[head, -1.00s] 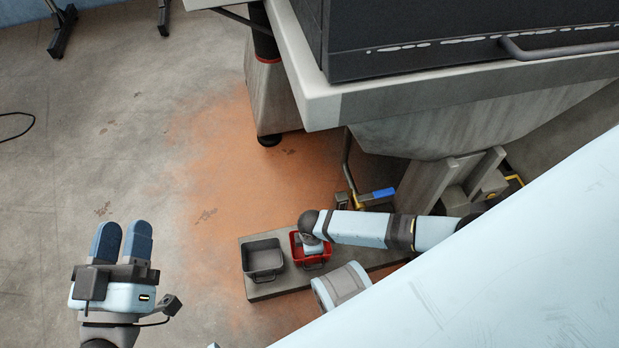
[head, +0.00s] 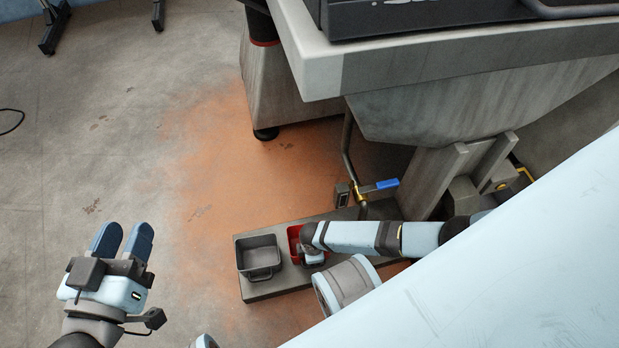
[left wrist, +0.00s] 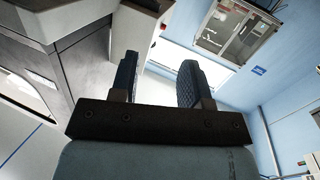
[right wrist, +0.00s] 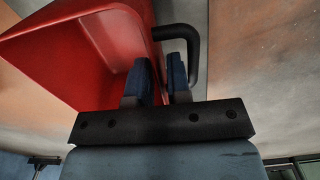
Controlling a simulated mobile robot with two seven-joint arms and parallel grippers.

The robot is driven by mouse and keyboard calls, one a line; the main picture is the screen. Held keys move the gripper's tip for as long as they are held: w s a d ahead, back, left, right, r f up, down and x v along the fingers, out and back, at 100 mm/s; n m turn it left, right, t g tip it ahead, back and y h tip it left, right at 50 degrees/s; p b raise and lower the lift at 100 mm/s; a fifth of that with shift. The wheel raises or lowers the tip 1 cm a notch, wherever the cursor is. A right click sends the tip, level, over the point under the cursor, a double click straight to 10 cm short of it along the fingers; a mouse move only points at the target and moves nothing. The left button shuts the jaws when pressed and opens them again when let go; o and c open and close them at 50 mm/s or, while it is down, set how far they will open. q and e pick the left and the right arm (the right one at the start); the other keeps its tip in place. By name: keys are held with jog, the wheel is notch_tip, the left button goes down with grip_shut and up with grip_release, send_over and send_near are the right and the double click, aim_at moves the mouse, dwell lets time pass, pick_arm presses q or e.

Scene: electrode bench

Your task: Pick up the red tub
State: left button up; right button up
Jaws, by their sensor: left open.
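The red tub (head: 294,234) is at the low grey slab, to the right of a grey tub; my right arm covers much of it. In the right wrist view the red tub (right wrist: 85,50) fills the upper left, with its black handle (right wrist: 193,55) beside the fingers. My right gripper (right wrist: 160,78) has its fingers close together on the tub's wall at the handle, one on each side. Whether the tub is clear of the slab cannot be told. My left gripper (head: 123,240) is open and empty, away to the left; its fingers also show in the left wrist view (left wrist: 158,80).
The grey tub (head: 258,256) stands on the slab (head: 275,288) close to the red one. A blue-handled valve (head: 380,186) on a pipe is just behind. A heavy bench (head: 420,70) overhangs at the upper right.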

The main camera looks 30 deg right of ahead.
jog(key=shift+f, duration=0.75)
jog(key=shift+r, duration=0.1)
grip_shut()
